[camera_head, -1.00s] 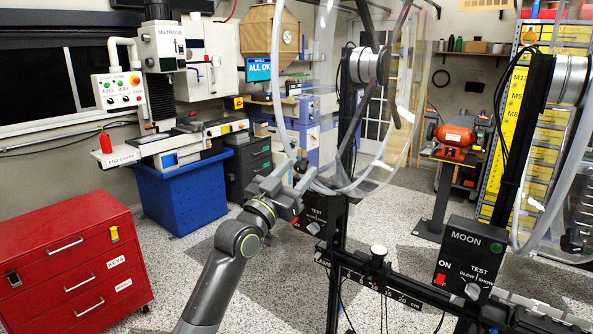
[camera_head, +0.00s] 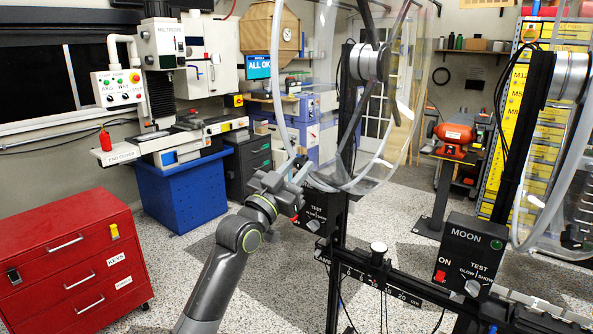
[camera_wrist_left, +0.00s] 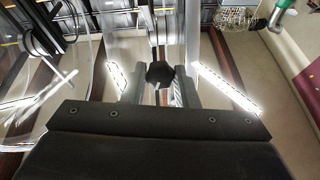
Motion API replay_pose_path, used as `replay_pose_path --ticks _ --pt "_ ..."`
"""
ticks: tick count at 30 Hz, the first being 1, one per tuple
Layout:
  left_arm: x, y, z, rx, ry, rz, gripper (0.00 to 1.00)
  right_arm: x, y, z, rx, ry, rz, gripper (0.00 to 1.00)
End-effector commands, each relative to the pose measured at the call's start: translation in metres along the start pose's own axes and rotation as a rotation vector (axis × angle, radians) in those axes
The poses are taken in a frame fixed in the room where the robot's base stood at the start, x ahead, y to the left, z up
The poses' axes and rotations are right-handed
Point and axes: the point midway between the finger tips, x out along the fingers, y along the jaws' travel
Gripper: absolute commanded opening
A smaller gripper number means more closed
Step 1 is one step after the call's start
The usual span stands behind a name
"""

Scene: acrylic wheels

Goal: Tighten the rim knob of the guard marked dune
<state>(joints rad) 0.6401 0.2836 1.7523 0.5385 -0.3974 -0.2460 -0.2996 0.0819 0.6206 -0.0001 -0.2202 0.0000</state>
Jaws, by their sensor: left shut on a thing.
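A clear round guard (camera_head: 281,95) with a pale rim stands left of centre in the head view, over a black control box (camera_head: 318,212) marked TEST. My left arm covers part of this box, and I cannot read a name on it. My left gripper (camera_head: 303,172) is at the guard's lower left rim. In the left wrist view, my gripper's fingers (camera_wrist_left: 158,78) are shut on a small dark knob (camera_wrist_left: 159,73). The head view does not show the knob clearly. My right gripper is not in view.
A second clear guard (camera_head: 520,215) stands at right over a box marked MOON (camera_head: 466,255). A black rail (camera_head: 400,294) with a scale runs across the front. A red drawer cabinet (camera_head: 70,255) stands at left. Floor between cabinet and arm is clear.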

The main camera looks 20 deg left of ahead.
Motion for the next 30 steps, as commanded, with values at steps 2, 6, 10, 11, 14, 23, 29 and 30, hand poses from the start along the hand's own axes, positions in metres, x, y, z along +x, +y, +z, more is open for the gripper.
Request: replay_pose_path --ticks 2,6,10,11,14,23,29,30 --pt "-0.001 0.001 0.002 0.033 0.000 -0.004 0.04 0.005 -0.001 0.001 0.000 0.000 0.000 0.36" --pt "-0.001 0.001 0.003 0.121 -0.001 -0.016 0.04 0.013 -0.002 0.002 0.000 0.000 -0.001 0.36" --pt "-0.001 0.002 0.004 0.229 0.001 -0.030 0.04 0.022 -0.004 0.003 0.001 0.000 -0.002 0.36" --pt "-0.001 0.002 0.004 0.256 0.000 -0.034 0.04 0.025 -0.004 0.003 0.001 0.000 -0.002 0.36" --pt "-0.002 0.002 0.004 0.350 0.000 -0.046 0.04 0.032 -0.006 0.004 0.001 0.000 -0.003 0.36" --pt "-0.001 0.002 0.004 0.634 -0.001 -0.085 0.04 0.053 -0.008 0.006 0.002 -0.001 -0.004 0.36" --pt "-0.001 0.003 0.005 0.820 -0.001 -0.109 0.04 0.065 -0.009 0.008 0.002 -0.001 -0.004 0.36" --pt "-0.001 0.003 0.005 0.856 -0.001 -0.114 0.04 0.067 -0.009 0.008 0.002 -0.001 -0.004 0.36"
